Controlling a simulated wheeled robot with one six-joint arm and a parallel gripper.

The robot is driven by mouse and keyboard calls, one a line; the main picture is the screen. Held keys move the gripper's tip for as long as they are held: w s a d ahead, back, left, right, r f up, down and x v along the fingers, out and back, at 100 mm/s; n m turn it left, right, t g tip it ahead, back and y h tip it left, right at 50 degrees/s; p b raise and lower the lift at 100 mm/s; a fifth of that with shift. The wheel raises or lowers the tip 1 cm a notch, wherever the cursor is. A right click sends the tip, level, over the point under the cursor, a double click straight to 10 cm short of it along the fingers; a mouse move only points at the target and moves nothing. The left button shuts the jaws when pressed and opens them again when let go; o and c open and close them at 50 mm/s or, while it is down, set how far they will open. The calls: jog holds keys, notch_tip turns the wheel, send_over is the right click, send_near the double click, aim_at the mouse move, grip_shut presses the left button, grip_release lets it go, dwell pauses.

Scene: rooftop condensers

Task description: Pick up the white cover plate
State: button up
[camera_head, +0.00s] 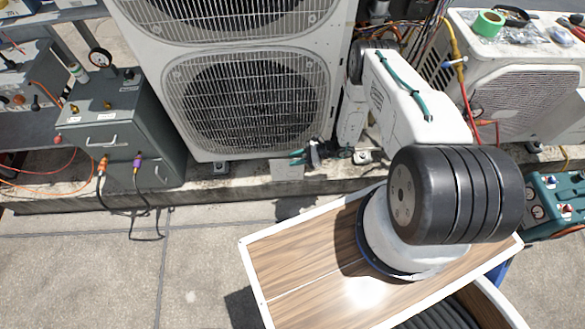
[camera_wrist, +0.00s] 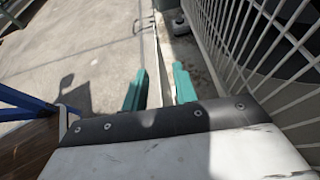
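My gripper (camera_head: 303,157) is low in front of the tall condenser's base in the head view, at the concrete ledge. Its two teal fingers show in the wrist view (camera_wrist: 160,86), with a clear gap between them. A pale flat piece (camera_head: 288,171), likely the white cover plate, shows just below the gripper at the ledge's front. In the wrist view a thin pale strip (camera_wrist: 158,62) runs between the fingers and may be this plate seen edge-on. I see no clear contact with either finger.
The tall condenser (camera_head: 255,100) stands close behind my gripper; its grille (camera_wrist: 265,45) fills the wrist view's right. A grey cabinet (camera_head: 120,130) with hoses is at left. A teal gauge case (camera_head: 555,205) is at right. The paving (camera_head: 110,265) in front is mostly clear.

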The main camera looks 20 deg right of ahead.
jog(key=shift+w+a+f, duration=0.2)
jog(key=shift+a, duration=0.3)
grip_shut()
dwell(1.1)
